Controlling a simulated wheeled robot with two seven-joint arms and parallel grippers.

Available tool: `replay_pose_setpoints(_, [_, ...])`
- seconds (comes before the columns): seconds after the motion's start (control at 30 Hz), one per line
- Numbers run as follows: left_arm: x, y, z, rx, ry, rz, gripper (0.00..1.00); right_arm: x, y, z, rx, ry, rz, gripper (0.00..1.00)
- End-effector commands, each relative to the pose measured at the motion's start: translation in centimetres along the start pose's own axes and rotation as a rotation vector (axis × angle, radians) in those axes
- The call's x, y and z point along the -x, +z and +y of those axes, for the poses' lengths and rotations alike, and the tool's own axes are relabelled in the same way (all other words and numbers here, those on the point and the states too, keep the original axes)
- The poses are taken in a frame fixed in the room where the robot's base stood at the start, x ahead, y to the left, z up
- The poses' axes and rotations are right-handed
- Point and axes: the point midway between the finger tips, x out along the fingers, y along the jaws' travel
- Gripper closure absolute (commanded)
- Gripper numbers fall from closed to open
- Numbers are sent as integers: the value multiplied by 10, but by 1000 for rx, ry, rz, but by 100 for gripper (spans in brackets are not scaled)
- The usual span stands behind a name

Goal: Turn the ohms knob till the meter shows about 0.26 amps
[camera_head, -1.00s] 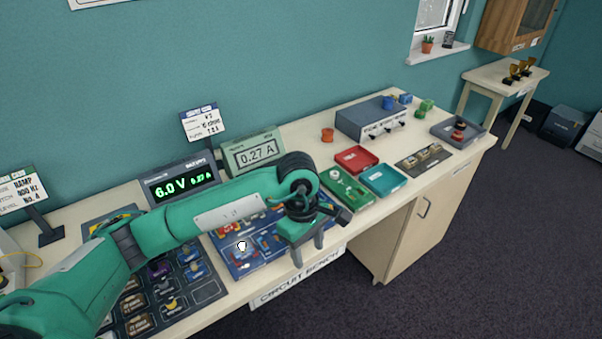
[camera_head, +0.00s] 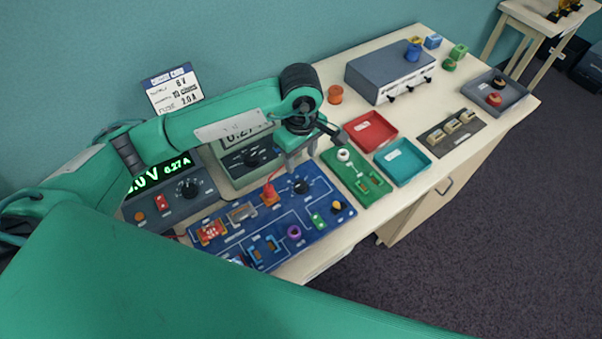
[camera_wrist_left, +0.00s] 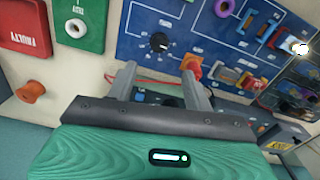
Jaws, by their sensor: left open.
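A blue circuit board (camera_head: 262,228) lies on the bench. A round black knob (camera_head: 300,187), apparently the ohms knob, is near its upper edge; its label is too small to read. The knob also shows in the left wrist view (camera_wrist_left: 159,41), just beyond my fingertips. My left gripper (camera_head: 301,160) is open and empty, pointing down above the board's upper edge, apart from the knob. The grey meter (camera_head: 228,163) stands behind the board; my arm partly covers its display, where 0.27 can be made out. My right gripper is out of view.
The power supply (camera_head: 165,208) at left shows 0.27 A. A green board (camera_head: 350,182), red tray (camera_head: 371,132) and teal tray (camera_head: 403,161) lie right of the blue board. An orange spool (camera_head: 335,94) stands behind. My green arm link covers the lower left.

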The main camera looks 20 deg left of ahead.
Motion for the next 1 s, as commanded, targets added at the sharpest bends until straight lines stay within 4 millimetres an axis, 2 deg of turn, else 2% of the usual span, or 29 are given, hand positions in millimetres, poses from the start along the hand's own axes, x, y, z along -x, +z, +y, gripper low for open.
replay_pose_setpoints(0.13, [-28, 1, -2, 1, -7, -2, 48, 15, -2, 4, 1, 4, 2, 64])
replay_pose_setpoints(0.37, [-75, 1, -1, 2, -6, -3, 48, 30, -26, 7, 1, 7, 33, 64])
replay_pose_setpoints(0.5, [-96, 0, 0, 1, -2, -2, 48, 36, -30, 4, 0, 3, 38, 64])
replay_pose_setpoints(0.7, [-111, 0, 0, 1, 0, 0, 48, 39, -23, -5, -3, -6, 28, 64])
replay_pose_setpoints(0.97, [-112, 0, 0, 0, 0, 0, 48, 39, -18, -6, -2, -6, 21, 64])
replay_pose_setpoints(1.0, [-112, 0, 0, 0, 0, 0, 52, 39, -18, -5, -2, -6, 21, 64])
